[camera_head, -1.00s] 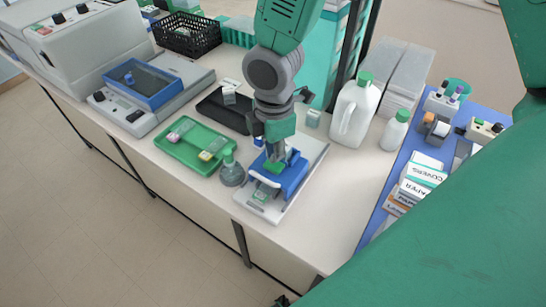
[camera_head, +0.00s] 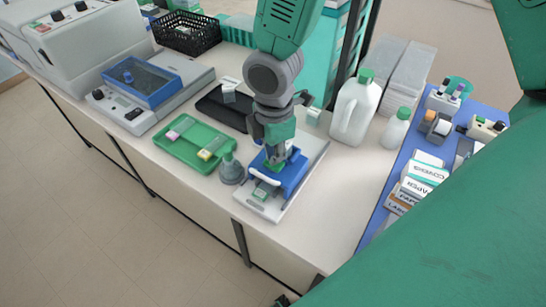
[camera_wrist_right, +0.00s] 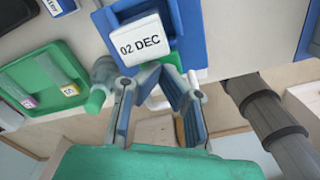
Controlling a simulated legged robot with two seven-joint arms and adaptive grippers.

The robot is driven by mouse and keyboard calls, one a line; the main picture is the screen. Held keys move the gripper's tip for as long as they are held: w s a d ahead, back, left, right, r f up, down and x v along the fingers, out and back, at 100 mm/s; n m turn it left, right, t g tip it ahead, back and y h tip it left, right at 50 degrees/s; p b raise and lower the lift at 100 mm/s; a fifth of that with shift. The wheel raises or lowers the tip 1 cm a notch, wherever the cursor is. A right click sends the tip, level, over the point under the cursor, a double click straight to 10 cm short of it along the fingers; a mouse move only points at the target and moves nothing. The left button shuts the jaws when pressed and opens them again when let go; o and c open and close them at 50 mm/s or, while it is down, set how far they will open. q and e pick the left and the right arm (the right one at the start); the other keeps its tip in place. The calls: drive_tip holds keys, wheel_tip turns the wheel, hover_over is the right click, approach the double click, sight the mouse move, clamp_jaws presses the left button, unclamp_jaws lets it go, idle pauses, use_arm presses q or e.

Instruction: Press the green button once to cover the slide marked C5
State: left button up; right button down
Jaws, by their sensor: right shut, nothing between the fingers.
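The coverslipping device (camera_head: 285,188) has a white base and a blue upper body at the table's front edge. My right gripper (camera_head: 275,160) points down over the blue body, fingers shut and empty. A bit of green shows at its fingertips; I cannot tell clearly if it is the green button or if they touch it. In the right wrist view the shut fingertips (camera_wrist_right: 158,66) are by the blue body (camera_wrist_right: 190,30) and a white block reading "02 DEC" (camera_wrist_right: 141,40). No C5 mark is readable. My left gripper is not in view.
A green tray (camera_head: 190,165) with two coloured-label slides lies to the left. A grey squeeze bottle (camera_head: 231,170) stands close beside the device. A white jug (camera_head: 354,112) and a smaller bottle (camera_head: 395,130) stand behind right. Labelled boxes (camera_head: 420,175) lie on a blue mat.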

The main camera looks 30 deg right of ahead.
drive_tip(key=shift+f+b, duration=0.3)
drive_tip(key=shift+f, duration=0.35)
wheel_tip(320, 180, up, 7)
drive_tip(key=p, duration=0.7)
drive_tip(key=shift+r+p, duration=0.15)
drive_tip(key=shift+p, duration=0.2)
idle(0.7)
